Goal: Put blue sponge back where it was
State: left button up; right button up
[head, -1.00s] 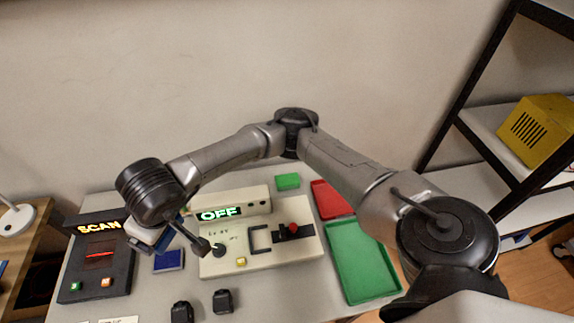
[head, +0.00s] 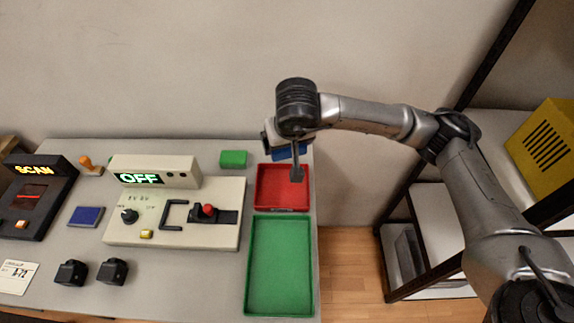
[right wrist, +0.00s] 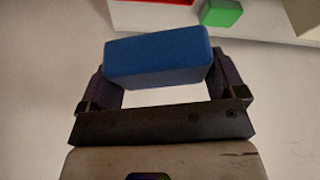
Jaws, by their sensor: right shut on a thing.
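My right gripper (head: 284,146) is shut on the blue sponge (right wrist: 158,58), which spans between its two fingers in the right wrist view. In the head view only part of the blue sponge (head: 290,152) shows, below the dark wrist, at the back right of the table by the red tray (head: 283,207). The wrist and arm hide the rest. The sponge appears to be held above the table; its exact height is hard to tell. My left gripper is not in view.
A green block (head: 233,159) lies left of the red tray; it also shows in the right wrist view (right wrist: 221,12). A green tray (head: 280,265) lies in front. Left are the OFF device (head: 120,228), a blue pad (head: 87,216) and the SCAN device (head: 38,195).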

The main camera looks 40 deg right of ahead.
jog(key=d+f+m+h+b, duration=0.1)
jog(key=d+f+m+b, duration=0.3)
jog(key=d+f+b, duration=0.3)
jog(key=shift+g, duration=0.3)
jog(key=w+f+b, duration=0.1)
jog(key=w+f, duration=0.1)
jog(key=w, duration=0.1)
jog(key=w+f+b, duration=0.1)
jog(key=w+f, duration=0.1)
jog(key=w, duration=0.2)
jog(key=w+f+b, duration=0.1)
jog(key=w+f, duration=0.1)
jog(key=w, duration=0.1)
jog(key=shift+w+d+b, duration=0.15)
jog(key=shift+w+b, duration=0.1)
jog(key=shift+b, duration=0.15)
jog(key=shift+w+f, duration=0.3)
jog(key=shift+w, duration=0.4)
notch_tip(320, 180, down, 4)
jog(key=b, duration=0.3)
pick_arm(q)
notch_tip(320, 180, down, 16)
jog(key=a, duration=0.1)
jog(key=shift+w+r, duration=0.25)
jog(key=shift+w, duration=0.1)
pick_arm(e)
jog(key=shift+f, duration=0.1)
